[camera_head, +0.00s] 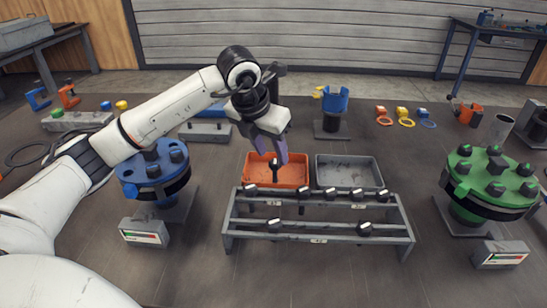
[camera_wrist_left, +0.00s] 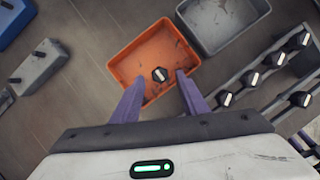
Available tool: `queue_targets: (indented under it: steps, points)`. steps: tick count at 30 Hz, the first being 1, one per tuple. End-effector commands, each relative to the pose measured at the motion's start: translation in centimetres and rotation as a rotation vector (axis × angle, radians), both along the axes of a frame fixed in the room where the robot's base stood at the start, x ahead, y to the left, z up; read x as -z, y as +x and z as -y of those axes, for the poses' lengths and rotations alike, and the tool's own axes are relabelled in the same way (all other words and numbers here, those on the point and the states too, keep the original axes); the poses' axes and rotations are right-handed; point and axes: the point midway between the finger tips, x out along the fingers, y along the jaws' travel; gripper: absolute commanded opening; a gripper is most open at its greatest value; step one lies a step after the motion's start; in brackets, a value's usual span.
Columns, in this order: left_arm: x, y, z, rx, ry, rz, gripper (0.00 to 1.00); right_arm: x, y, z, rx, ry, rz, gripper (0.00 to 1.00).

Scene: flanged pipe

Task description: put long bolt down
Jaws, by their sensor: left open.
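My left gripper (camera_head: 272,157) is open above the orange tray (camera_head: 289,173), with its purple fingers pointing down. A dark bolt (camera_head: 275,168) is just below the fingertips, its head up and its shank pointing down, over or in the orange tray. The left wrist view shows this bolt (camera_wrist_left: 160,74) from above, between the open fingertips (camera_wrist_left: 159,80), with floor of the orange tray (camera_wrist_left: 135,68) around it. I cannot tell whether its lower end touches the tray. My right gripper is not in view.
A grey tray (camera_head: 349,172) stands right of the orange one. In front is a grey rack (camera_head: 318,228) with several bolts. A blue flange (camera_head: 153,175) stands at left and a green flange (camera_head: 491,180) at right. A blue part stands on a post (camera_head: 333,110) behind the trays.

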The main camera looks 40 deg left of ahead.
Motion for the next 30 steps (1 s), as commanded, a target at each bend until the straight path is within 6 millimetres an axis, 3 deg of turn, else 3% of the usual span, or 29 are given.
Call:
queue_targets:
  steps: [6,12,30]
  points:
    - [-4.6,-1.7,0.0,0.0,0.001,0.006,0.4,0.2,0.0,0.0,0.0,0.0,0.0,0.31]
    - [-7.2,-2.9,0.1,0.0,0.001,0.002,0.4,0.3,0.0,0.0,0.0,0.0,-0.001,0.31]
    - [-7.9,-3.3,0.1,-0.001,0.001,0.0,0.4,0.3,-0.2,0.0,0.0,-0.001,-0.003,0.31]
